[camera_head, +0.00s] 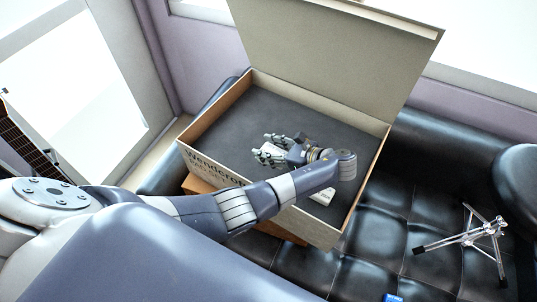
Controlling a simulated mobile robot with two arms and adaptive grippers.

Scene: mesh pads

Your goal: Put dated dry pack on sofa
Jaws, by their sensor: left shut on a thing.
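An open cardboard box (215,112) with dark lining and printed lettering on its front stands over the black tufted sofa (385,245). My left arm reaches over the box's front wall. My left gripper (268,151) is inside the box, low over the lining, with its fingers pointing left. It is shut on a small white pack (269,147), which the fingers partly cover. A second white piece (323,196) lies in the box, partly hidden by my forearm; I cannot read any date on either. My right gripper is not in view.
The box's lid (335,50) stands raised at the back. A brown box (200,186) shows under it. A metal tripod stand (470,238) and a small blue item (392,298) lie on the sofa. Seat right of the box is mostly clear. A guitar (25,145) is at far left.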

